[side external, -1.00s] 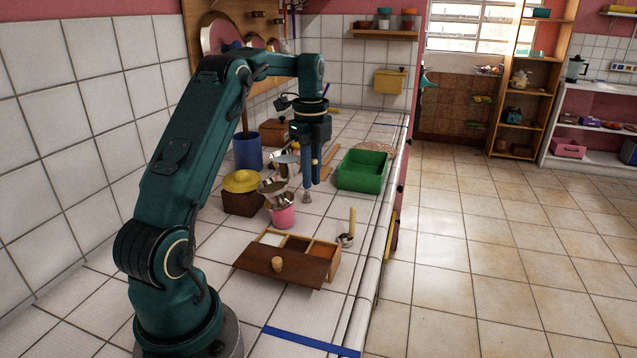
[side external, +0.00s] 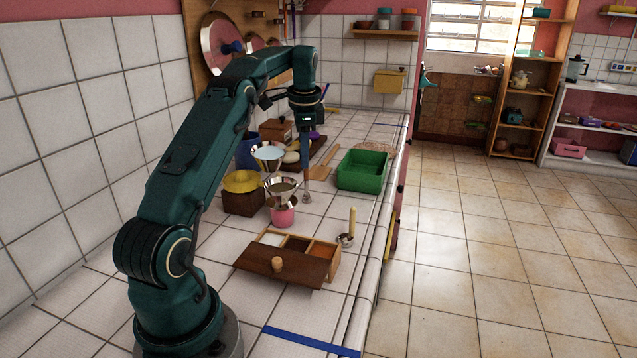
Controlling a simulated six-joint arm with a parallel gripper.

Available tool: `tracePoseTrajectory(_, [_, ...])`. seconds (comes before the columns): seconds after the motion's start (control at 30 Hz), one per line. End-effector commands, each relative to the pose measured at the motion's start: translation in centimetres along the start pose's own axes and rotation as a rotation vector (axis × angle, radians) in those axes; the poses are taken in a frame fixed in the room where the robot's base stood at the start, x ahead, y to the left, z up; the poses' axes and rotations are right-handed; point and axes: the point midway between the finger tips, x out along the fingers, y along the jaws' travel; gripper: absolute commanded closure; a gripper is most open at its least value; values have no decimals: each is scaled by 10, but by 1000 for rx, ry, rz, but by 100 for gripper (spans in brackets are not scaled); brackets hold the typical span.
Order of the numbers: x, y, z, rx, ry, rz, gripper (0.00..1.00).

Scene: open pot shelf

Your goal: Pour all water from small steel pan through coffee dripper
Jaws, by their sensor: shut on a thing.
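My gripper (side external: 304,148) points down above the counter, behind and right of the coffee dripper. It is shut on the small steel pan (side external: 268,153), which is off the counter to its left, with a pale blue surface showing on top. The grip itself is too small to see clearly. The steel coffee dripper (side external: 282,187), a flared cone, sits on a pink cup (side external: 283,216). The pan is above and slightly left of the dripper in the picture, apart from it. The inside of the dripper looks dark; I cannot tell its contents.
A yellow-topped brown box (side external: 242,192) stands left of the dripper. An open spice box (side external: 285,262) and a small ladle (side external: 346,238) are in front. A green tray (side external: 363,170) is to the right, near the counter's edge. A blue container (side external: 248,151) stands behind.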

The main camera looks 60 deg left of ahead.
Motion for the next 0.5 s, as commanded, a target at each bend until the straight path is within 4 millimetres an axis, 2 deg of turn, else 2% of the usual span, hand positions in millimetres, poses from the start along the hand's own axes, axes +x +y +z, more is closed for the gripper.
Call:
tracePoseTrajectory(0.2, [0,-6,1,-88,-18,-19,100])
tracePoseTrajectory(0.5, [1,-7,1,-104,-23,-33,100])
